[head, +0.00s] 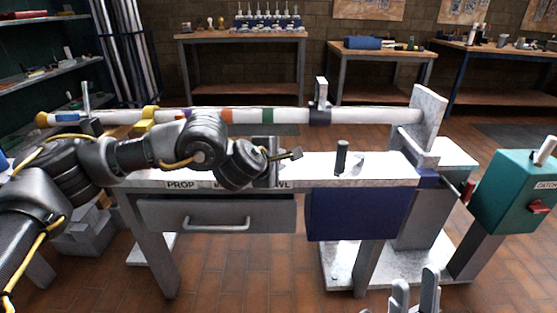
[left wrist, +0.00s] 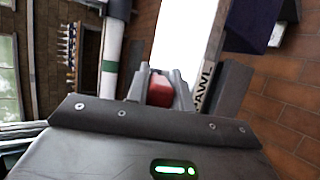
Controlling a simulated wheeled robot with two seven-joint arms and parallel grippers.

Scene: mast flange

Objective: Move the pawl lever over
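In the left wrist view a red block (left wrist: 160,90), which looks like the lever's grip, fills the gap between the two fingers of my left gripper (left wrist: 160,72). The label "PAWL" (left wrist: 204,84) is just right of it. The lever's arm is hidden in the head view by my wrist and gripper. My right gripper (head: 415,292) is at the bottom edge, fingers apart and empty.
A long banded mast (head: 268,115) lies behind the bench top (head: 385,168). A dark upright pin (head: 341,156) stands right of the bracket. A teal box (head: 515,190) with a red switch stands at the right. The bench top around the pin is mostly clear.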

